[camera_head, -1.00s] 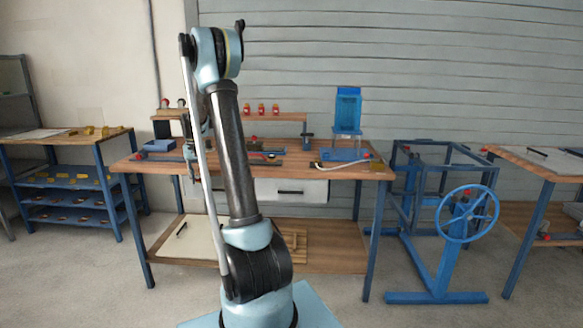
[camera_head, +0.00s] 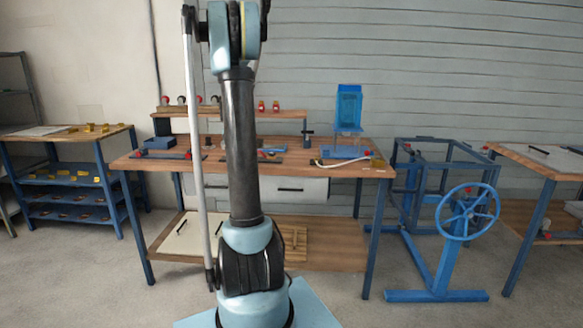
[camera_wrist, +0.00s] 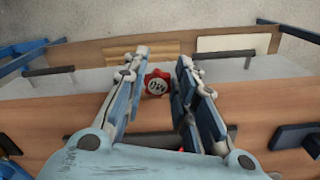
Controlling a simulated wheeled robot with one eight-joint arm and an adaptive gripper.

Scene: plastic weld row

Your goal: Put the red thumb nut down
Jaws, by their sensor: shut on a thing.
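The red thumb nut (camera_wrist: 157,82) has a white face with dark lettering. In the wrist view it sits between the fingers of my gripper (camera_wrist: 160,68), which is shut on it. The wooden workbench (camera_wrist: 70,115) lies below the fingers, and it also shows in the head view (camera_head: 345,172). I cannot tell how far the nut is above the bench top. In the head view my arm hides the gripper and the nut.
A blue upright fixture (camera_head: 347,110) stands at the bench's right. Several red-topped parts line the raised shelf (camera_head: 285,115). Low fixtures, including a blue box (camera_head: 158,143), occupy the bench. A blue handwheel stand (camera_head: 467,215) is on the floor at right.

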